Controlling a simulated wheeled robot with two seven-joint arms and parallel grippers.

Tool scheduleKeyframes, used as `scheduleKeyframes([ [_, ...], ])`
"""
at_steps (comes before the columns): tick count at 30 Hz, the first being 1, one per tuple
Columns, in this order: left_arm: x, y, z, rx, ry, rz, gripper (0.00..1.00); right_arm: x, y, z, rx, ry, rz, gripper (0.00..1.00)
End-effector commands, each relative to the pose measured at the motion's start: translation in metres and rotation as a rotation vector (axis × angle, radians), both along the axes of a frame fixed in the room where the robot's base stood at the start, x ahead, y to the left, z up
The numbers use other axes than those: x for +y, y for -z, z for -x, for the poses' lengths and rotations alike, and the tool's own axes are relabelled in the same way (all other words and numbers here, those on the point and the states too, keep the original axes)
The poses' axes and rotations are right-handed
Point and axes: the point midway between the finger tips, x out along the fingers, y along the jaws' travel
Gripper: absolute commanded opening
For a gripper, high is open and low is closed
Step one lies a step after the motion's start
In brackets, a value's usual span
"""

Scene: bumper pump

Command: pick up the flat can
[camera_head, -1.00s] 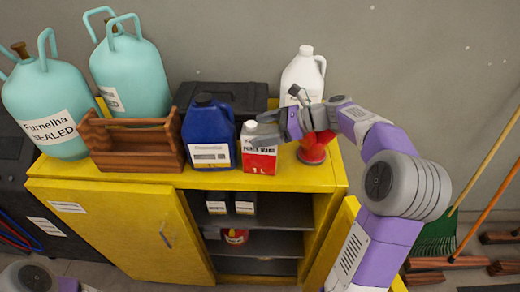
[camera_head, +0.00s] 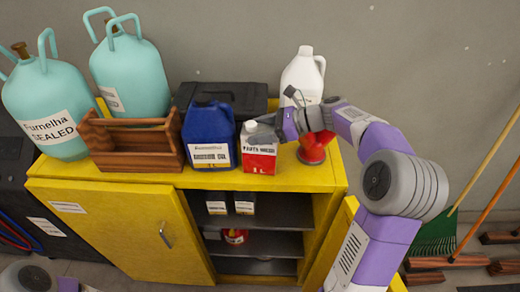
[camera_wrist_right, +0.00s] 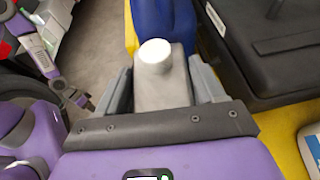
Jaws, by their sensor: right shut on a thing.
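The flat can (camera_head: 260,158), white above and red below with a white cap, stands upright on top of the yellow cabinet, beside a blue jug. My right gripper (camera_head: 266,131) reaches it from the right and is shut on its upper part. In the right wrist view the can (camera_wrist_right: 163,82) is seen from above, between the two grey fingers. Its lower part is hidden there. In that view a small purple and grey arm, seemingly my left, shows at the left with its end (camera_wrist_right: 80,99); its jaws are too small to read.
The blue jug (camera_head: 209,134) stands close at the can's left, beside a wooden tote (camera_head: 132,163). A black case (camera_head: 240,97) lies behind. A red object (camera_head: 314,150) and a white jug (camera_head: 303,74) stand to the right. The yellow cabinet (camera_head: 120,228) has open shelves below.

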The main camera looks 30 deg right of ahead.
Motion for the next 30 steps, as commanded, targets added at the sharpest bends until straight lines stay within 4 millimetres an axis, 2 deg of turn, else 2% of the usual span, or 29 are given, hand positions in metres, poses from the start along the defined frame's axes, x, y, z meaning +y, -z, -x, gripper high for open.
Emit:
scheduleKeyframes([
  [11,0.0,-0.001,0.0,0.0,0.0,0.0,0.39,0.0,-0.007,0.0,-0.007,0.0,-0.001,0.0],
  [14,0.0,-0.003,0.0,0.0,0.0,0.0,0.39,0.0,-0.019,-0.001,-0.01,-0.001,0.001,0.0],
  [24,0.0,-0.012,0.0,0.0,0.0,0.0,0.39,0.0,-0.079,0.0,-0.011,-0.001,0.002,0.0],
  [30,0.0,-0.015,0.0,0.0,0.0,0.0,0.39,0.001,-0.1,0.0,-0.008,0.0,0.0,0.0],
])
